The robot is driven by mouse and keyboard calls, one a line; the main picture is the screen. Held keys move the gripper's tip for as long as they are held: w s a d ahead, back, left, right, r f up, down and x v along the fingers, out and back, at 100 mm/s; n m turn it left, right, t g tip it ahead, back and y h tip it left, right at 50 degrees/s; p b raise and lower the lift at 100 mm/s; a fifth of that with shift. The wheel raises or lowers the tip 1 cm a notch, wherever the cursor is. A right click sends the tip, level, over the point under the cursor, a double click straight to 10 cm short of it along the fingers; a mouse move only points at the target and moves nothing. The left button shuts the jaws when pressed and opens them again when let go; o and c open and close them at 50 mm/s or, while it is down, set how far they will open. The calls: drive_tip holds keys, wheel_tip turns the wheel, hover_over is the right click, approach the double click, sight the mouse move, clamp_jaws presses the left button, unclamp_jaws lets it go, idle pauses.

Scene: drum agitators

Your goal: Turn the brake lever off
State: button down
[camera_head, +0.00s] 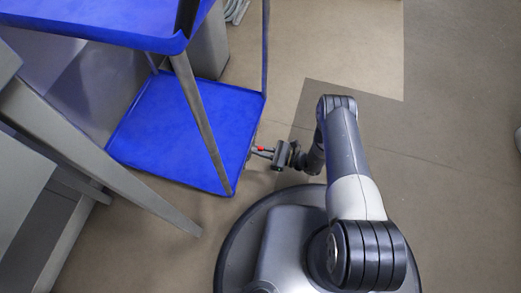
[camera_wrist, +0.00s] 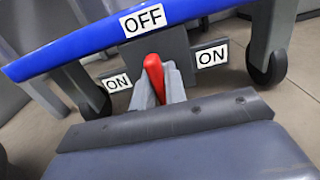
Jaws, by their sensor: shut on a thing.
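The red brake lever (camera_wrist: 153,72) is in the middle of the wrist view, below the blue edge of a cart (camera_wrist: 85,42). Its tip points up, leaning slightly left, toward the OFF label (camera_wrist: 143,20). One ON label (camera_wrist: 117,83) is to the left and another ON label (camera_wrist: 211,57) to the right. My gripper (camera_wrist: 159,82) is shut on the lever, with grey fingers around its lower part. In the head view, my gripper (camera_head: 264,150) reaches the cart's lower right side, where a red spot of the lever shows.
The cart has a blue lower shelf (camera_head: 165,120) and a blue upper tray (camera_head: 110,22) on grey posts. Dark wheels (camera_wrist: 268,68) stand under it. Grey table legs (camera_head: 95,155) are at the left. The floor to the right (camera_head: 450,110) is clear.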

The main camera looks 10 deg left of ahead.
drive_tip(key=c, duration=1.4)
unclamp_jaws()
drive_tip(key=shift+c, duration=0.2)
drive_tip(key=d+p, duration=0.2)
drive_tip(key=d, duration=0.8)
drive_tip(key=shift+s+d, duration=0.4)
drive_tip(key=shift+s, duration=0.05)
drive_tip(key=shift+a, duration=0.15)
drive_tip(key=a, duration=0.3)
drive_tip(key=a+b, duration=0.1)
drive_tip(key=a, duration=0.3)
drive_tip(key=w+a+b, duration=0.1)
drive_tip(key=a, duration=0.2)
drive_tip(key=shift+a, duration=0.3)
